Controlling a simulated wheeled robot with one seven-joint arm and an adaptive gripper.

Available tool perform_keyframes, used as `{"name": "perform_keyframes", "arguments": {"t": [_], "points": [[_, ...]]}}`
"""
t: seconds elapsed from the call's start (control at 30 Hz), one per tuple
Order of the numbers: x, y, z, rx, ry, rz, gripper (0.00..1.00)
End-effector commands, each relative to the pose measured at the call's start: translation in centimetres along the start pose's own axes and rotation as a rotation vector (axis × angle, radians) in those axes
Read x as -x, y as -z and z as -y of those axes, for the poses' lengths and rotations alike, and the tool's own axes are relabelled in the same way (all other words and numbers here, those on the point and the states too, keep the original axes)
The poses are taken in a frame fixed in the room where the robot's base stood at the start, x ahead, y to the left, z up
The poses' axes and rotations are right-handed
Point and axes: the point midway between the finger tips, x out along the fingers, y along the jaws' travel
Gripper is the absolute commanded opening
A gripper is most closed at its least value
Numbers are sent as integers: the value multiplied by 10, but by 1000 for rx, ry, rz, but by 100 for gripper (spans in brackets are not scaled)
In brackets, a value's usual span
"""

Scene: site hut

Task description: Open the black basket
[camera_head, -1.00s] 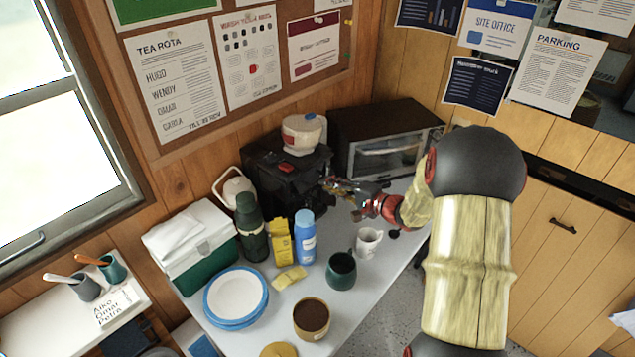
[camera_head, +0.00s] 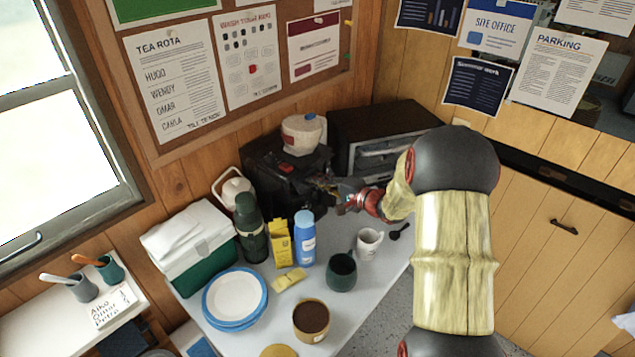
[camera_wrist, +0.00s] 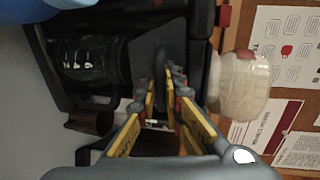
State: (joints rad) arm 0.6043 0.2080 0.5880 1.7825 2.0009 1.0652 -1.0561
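The black coffee machine (camera_head: 268,180) stands at the back of the table against the wall. In the wrist view it appears sideways, with a glass carafe (camera_wrist: 88,62) and a dark flat panel (camera_wrist: 158,42), which looks like the front of the black basket (camera_wrist: 172,28). My gripper (camera_head: 328,188) is at the machine's right front. In the wrist view my gripper (camera_wrist: 160,88) has its yellow-padded fingers apart, with the tips close to the panel's edge. I see nothing clearly held between them. Whether the tips touch the panel cannot be told.
A dark flask (camera_head: 250,228), a blue bottle (camera_head: 304,238), a yellow carton (camera_head: 281,243), a white mug (camera_head: 369,242) and a green mug (camera_head: 341,271) stand in front.

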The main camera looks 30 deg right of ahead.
Motion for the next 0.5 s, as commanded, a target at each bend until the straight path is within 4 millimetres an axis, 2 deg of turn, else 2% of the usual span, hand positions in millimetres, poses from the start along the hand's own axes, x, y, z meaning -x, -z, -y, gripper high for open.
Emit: {"name": "perform_keyframes", "arguments": {"t": [0.5], "points": [[0, 0, -1, -1, -1, 0, 0]]}}
